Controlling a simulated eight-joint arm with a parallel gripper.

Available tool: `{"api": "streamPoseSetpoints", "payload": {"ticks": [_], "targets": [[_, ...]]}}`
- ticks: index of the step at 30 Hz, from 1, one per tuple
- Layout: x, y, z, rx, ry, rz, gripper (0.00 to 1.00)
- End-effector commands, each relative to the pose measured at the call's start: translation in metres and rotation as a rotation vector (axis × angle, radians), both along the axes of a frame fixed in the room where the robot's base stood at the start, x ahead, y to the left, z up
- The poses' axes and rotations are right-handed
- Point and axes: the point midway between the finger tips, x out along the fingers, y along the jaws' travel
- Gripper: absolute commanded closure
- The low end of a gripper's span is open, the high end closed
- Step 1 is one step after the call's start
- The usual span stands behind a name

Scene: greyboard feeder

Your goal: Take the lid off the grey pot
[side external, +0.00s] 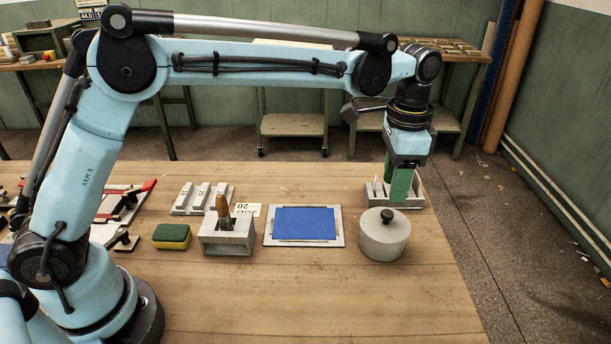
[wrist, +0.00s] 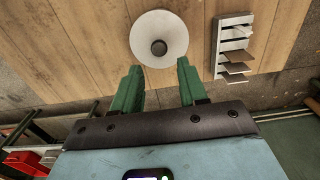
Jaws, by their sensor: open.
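The grey pot (side external: 383,241) stands on the table at the right, near the table's right edge. Its lid (side external: 372,222) is on it, with a dark round knob (side external: 387,216) on top. In the wrist view the lid (wrist: 143,51) shows from above as a pale disc, with the knob (wrist: 159,47) at its middle. My gripper (side external: 399,197) is open, with green fingers pointing down, above and apart from the pot. In the wrist view the gripper (wrist: 158,75) has its fingers spread and nothing between them; the knob lies just beyond the fingertips.
A grey slotted rack (side external: 412,198) stands just behind the pot, close to my fingers; it also shows in the wrist view (wrist: 221,48). A blue panel in a frame (side external: 305,222) lies left of the pot. A grey block holder (side external: 227,240) and a sponge (side external: 172,237) are farther left. The table front is clear.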

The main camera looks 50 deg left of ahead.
Motion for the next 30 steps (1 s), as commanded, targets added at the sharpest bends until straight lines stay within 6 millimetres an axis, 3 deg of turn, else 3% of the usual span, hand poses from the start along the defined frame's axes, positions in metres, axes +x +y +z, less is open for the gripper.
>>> {"api": "streamPoseSetpoints", "payload": {"ticks": [10, 19, 29, 30], "targets": [[0.0, 0.0, -0.027, -0.001, -0.001, 0.001, 0.58], [-0.002, 0.001, -0.066, -0.001, -0.001, 0.001, 0.58], [-0.002, 0.001, -0.072, -0.001, -0.002, 0.001, 0.58], [-0.002, 0.001, -0.072, -0.001, -0.002, 0.001, 0.64]]}}
